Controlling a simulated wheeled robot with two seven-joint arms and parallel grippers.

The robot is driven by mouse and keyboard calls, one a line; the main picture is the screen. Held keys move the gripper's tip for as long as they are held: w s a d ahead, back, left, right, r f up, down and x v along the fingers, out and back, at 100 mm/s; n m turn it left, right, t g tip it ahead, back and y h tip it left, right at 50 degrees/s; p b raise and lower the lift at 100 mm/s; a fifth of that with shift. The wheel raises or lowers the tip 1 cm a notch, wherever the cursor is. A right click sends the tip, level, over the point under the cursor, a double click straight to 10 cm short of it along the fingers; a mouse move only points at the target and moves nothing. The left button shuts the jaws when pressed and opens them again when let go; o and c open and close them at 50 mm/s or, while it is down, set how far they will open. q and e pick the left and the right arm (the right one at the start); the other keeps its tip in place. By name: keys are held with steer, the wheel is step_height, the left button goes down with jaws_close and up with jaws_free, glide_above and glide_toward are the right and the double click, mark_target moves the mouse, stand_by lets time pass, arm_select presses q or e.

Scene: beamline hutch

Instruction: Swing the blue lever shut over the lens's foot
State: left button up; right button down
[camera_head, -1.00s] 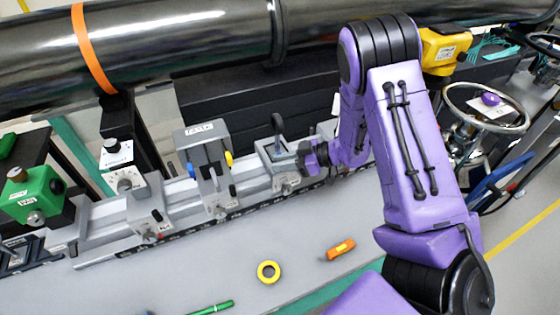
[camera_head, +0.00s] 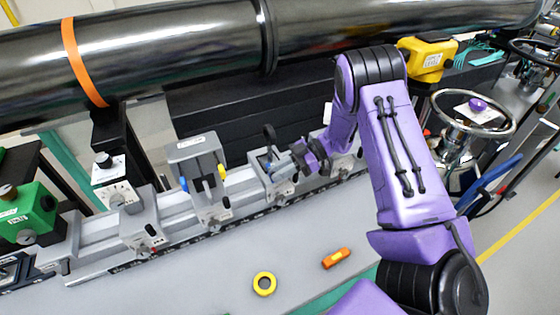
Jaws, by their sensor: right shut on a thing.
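The lens (camera_head: 269,132) is a small dark round piece on a short stem. It stands upright on a grey carrier (camera_head: 277,190) clamped on the long rail. A small bluish patch shows at the foot of its stem. My right gripper (camera_head: 297,159) comes in from the right and is at the right side of this carrier, close to the lens's foot. It is shut, apparently on the blue lever, which its fingers mostly hide. I cannot tell the lever's exact angle. My left gripper is out of view.
A grey block with blue and yellow knobs (camera_head: 197,165) stands left on the rail (camera_head: 238,188). A large black pipe (camera_head: 180,60) runs above behind it. A yellow ring (camera_head: 264,284) and an orange piece (camera_head: 336,258) lie on the otherwise clear bench front.

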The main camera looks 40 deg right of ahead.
steer(key=shift+s+a+f, duration=0.1)
steer(key=shift+f, duration=0.1)
steer(key=c, duration=1)
jaws_free()
steer(key=shift+c, duration=0.2)
steer(key=shift+a+r, duration=0.1)
steer(key=b+v, duration=0.3)
steer(key=v, duration=0.7)
steer(key=shift+d, duration=0.25)
steer(key=shift+r, duration=0.15)
steer(key=shift+c, duration=0.2)
